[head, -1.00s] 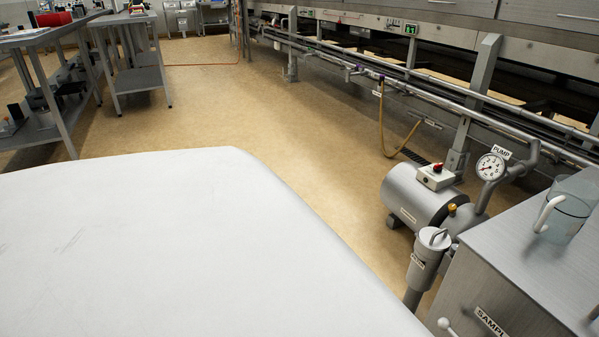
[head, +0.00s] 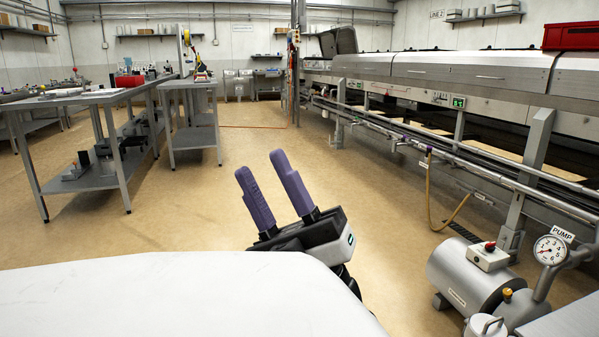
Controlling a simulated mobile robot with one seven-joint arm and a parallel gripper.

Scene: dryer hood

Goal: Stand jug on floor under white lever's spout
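My gripper (head: 261,165) is raised over the open floor, with its two purple fingers pointing up and away. The fingers stand apart with nothing between them. Neither the jug nor a white lever with a spout shows in the present head view. The bare tan floor (head: 240,185) lies behind and around the gripper.
A grey pump (head: 466,272) with a gauge (head: 550,250) stands at the lower right. A yellow hose (head: 430,195) hangs from the pipes along the dryer (head: 480,75). Grey tables (head: 85,110) stand at left. The middle aisle is clear.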

